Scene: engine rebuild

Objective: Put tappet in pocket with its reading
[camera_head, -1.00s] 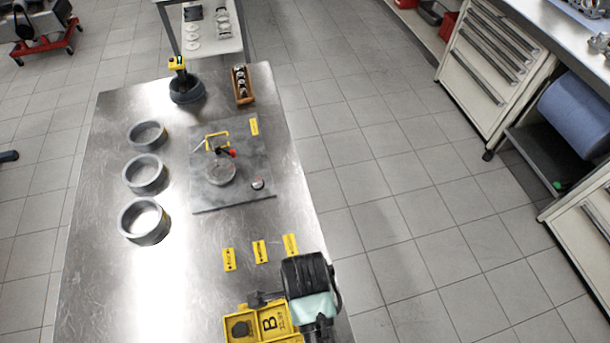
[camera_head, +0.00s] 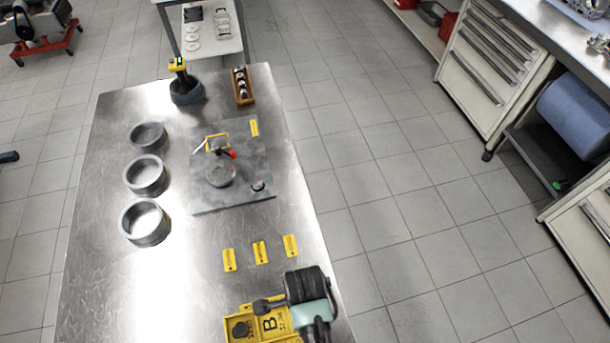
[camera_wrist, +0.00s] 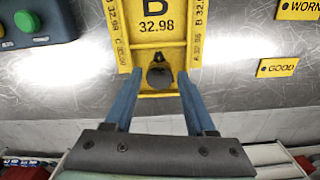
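A yellow tray (camera_head: 236,310) marked "B 32.98" lies at the near end of the metal table; it fills the top middle of the wrist view (camera_wrist: 118,25). A dark round piece (camera_wrist: 160,75) sits at the tray's near end in the wrist view; I cannot tell whether it is a tappet. Another dark round piece (camera_head: 241,329) shows at the tray's left in the head view. My gripper (camera_wrist: 157,82) is open over the tray, its blue fingers apart on either side of the near piece. A small cylinder, perhaps a tappet (camera_head: 258,185), stands on the grey plate (camera_head: 235,200).
Several yellow tags (camera_head: 260,252) lie beyond the tray. Three metal rings (camera_head: 146,222) stand on the left. A wooden rack (camera_head: 251,98) of small parts and a yellow-topped gauge (camera_head: 178,64) are at the far end. A box with a green button (camera_wrist: 27,21) is beside the tray.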

